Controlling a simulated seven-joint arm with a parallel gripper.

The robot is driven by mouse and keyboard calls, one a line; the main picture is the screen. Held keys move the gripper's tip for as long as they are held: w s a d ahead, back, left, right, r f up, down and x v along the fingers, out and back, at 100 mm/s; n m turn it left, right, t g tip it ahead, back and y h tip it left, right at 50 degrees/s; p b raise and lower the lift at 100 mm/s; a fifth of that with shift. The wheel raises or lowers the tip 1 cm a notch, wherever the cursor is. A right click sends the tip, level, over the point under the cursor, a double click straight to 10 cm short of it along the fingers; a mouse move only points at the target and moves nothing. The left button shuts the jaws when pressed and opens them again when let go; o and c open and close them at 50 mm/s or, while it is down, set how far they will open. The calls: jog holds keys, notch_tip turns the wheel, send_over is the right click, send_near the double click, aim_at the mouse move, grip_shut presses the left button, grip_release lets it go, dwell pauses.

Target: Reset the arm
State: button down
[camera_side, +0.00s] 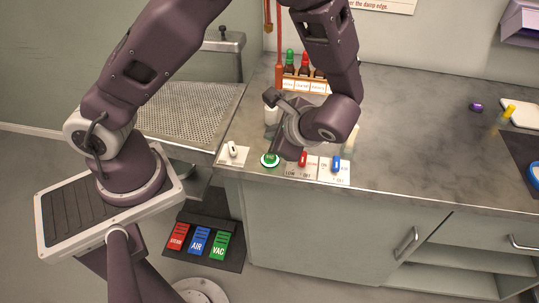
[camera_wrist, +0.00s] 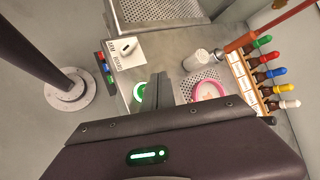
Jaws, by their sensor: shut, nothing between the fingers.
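My gripper (camera_side: 281,155) is low over the front edge of the grey counter (camera_side: 420,135), with its fingers together and nothing held. A round green button (camera_side: 269,160) with a pale rim is just left of the fingertips in the side view. In the wrist view the fingers (camera_wrist: 158,88) reach up the picture, and the green button (camera_wrist: 139,92) shows beside them on the left, partly covered. I cannot tell whether the fingers touch the button.
A white switch plate (camera_side: 233,153) lies left of the button. Red (camera_side: 303,159) and blue (camera_side: 336,164) switches are to the right. Behind stands a rack of dropper bottles (camera_wrist: 262,80). A perforated metal board (camera_side: 190,108) is at left. Red, blue and green pedals (camera_side: 199,240) are on the floor.

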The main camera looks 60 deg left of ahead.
jog(key=shift+r, duration=0.3)
jog(key=s+d+r+n+t+h, duration=0.1)
jog(key=s+r+n+t+h, duration=0.1)
jog(key=s+r+n+h, duration=0.2)
jog(key=s+r+n+t+h, duration=0.3)
jog(key=s+r+n+h, duration=0.2)
jog(key=s+r, duration=0.6)
notch_tip(320, 180, up, 4)
jog(key=shift+d+f+n, duration=0.1)
jog(key=shift+d+n, duration=0.2)
jog(key=shift+d, duration=0.1)
dwell(0.4)
